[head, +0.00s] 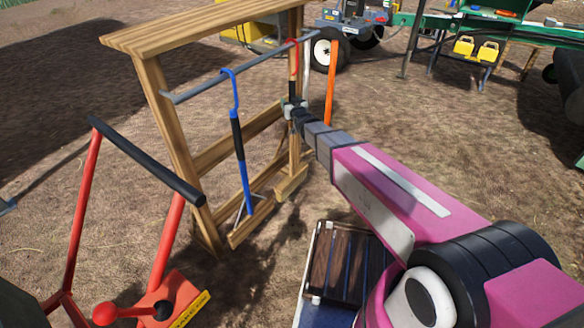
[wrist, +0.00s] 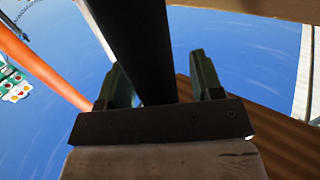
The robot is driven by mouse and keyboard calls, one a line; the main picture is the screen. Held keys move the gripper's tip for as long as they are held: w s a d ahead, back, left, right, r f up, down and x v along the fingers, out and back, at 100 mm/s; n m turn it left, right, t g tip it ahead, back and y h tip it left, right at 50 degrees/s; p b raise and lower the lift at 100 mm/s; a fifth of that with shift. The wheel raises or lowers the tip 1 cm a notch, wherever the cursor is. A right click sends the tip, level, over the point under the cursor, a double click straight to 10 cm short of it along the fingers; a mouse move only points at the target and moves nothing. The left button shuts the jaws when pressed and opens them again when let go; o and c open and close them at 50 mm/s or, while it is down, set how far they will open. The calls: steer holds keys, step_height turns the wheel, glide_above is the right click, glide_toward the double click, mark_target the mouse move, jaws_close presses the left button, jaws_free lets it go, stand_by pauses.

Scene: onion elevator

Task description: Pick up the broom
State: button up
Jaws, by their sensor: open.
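A hanging tool with a red hook and black grip (head: 293,60) hangs near the right end of the rack's rail. Its lower part is hidden behind my gripper and the rack post, so I cannot tell if it is the broom. My gripper (head: 291,106) is at this tool. In the wrist view, the black handle (wrist: 148,40) runs between the two open fingers of my gripper (wrist: 160,82). I cannot tell if they touch it. A blue tool with a black grip (head: 238,135) hangs farther left, with a splayed end near the rack's base.
The wooden rack (head: 160,98) holds a metal rail (head: 205,87). An orange pole (head: 331,85) stands just right of my gripper. Red machine handles (head: 85,200) are at the left front. A slatted crate (head: 338,262) is below my arm. Bare ground lies around.

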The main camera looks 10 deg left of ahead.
jaws_close()
steer(key=shift+r, duration=0.15)
